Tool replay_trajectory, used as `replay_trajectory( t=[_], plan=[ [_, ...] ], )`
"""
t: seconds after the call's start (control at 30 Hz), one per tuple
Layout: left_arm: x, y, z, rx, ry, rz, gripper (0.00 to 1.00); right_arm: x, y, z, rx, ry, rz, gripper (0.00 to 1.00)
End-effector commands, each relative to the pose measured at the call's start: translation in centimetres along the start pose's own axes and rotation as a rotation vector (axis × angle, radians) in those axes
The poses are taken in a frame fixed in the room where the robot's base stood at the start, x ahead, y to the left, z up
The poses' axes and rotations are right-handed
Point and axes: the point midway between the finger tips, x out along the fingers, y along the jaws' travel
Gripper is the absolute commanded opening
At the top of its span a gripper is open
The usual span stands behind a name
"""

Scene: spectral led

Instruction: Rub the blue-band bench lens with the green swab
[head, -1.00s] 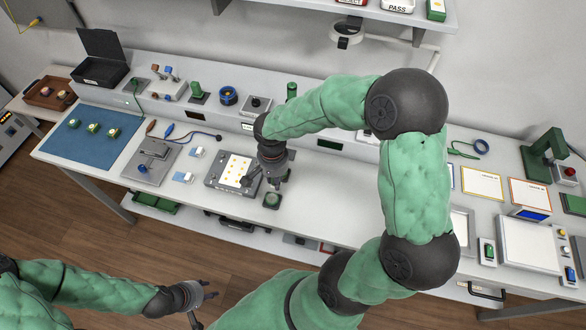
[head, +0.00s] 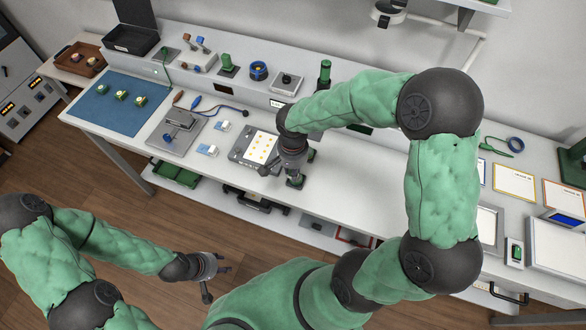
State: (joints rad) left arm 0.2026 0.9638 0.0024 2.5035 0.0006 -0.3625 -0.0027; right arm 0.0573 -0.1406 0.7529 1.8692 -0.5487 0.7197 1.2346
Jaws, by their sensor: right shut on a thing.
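My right gripper (head: 290,170) is low over the bench, at the right edge of a grey panel with a white dotted sheet. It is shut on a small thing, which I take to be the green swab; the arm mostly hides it. A round item with a blue band (head: 258,70), possibly the blue-band bench lens, stands on the raised back shelf, up and left of the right gripper. My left gripper (head: 218,277) is open and empty, in front of the bench.
The grey panel (head: 240,157) lies beside the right gripper. Small blue-and-white blocks (head: 208,150) and a metal fixture (head: 178,130) lie left of it. A blue mat (head: 85,108) bears green pieces. A rack (head: 198,62) with coloured tools stands at the back.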

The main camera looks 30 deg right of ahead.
Motion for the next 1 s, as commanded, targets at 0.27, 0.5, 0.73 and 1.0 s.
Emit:
replay_trajectory(
  t=[0.27,0.5,0.73,1.0],
  plan=[
    [3.4,-1.2,-0.1,0.0,0.0,0.0,0.4,3.9,0.0,0.0,0.0,0.0,0.0,0.03],
    [3.4,-1.2,-0.2,0.0,0.001,0.0,0.4,3.9,0.0,-2.4,0.003,0.0,0.0,0.03],
    [3.5,-1.2,-0.1,0.0,0.0,0.0,0.4,3.9,0.0,-4.4,0.002,0.0,0.001,0.03],
    [3.5,-1.2,-0.1,0.0,0.0,0.0,0.4,3.9,0.0,-5.2,0.001,0.0,0.0,0.03]
  ],
)
